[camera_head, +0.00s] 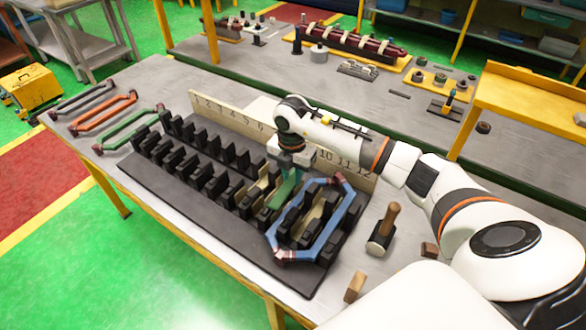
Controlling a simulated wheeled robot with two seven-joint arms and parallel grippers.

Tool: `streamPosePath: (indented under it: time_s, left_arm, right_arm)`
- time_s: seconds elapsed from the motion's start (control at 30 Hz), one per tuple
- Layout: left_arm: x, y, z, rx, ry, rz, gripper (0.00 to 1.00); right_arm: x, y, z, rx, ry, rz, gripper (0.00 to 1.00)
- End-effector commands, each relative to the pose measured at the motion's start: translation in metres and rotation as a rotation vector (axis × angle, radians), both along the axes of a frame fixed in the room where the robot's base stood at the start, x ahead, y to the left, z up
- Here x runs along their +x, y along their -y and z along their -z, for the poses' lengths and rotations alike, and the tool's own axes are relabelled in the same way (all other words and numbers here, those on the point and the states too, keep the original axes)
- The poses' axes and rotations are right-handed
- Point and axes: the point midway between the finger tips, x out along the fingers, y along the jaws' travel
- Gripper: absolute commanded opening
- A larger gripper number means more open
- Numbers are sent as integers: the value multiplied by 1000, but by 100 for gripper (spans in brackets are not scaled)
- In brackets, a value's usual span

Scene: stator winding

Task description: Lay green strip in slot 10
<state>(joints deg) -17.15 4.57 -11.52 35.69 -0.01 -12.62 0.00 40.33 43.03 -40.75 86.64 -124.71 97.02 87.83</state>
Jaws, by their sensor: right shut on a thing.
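My right gripper (291,168) reaches in from the right over the black slotted stator block (205,222). It is shut on the green strip (285,188), which hangs below it among the block's teeth, left of the blue coil. I cannot tell exactly which slot the strip is over, or how deep it sits. A pale board (228,116) with slot numbers stands behind the block; 10, 11 and 12 show to the right of my wrist, and my arm hides some of the other numbers. Slot 10 itself is partly hidden by the gripper and teeth. My left gripper is not in view.
A blue coil (330,241) sits around teeth at the block's right end. Green (124,134), orange (97,116) and grey (80,99) coils lie at the table's left. A mallet (383,230) and small wooden blocks (355,287) stand right of the block.

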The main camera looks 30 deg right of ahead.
Motion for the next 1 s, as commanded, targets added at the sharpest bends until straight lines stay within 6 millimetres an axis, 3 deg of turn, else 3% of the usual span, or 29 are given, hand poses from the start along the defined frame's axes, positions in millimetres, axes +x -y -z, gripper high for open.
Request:
streamPosePath:
  time_s: [0.17,0.7,1.0]
  left_arm:
    - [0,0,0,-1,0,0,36]
    - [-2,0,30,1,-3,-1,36]
    - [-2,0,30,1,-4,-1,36]
  right_arm:
    - [1,4,3,1,1,102,0]
    - [1,4,44,1,0,101,0]
    - [1,4,44,0,1,100,0]
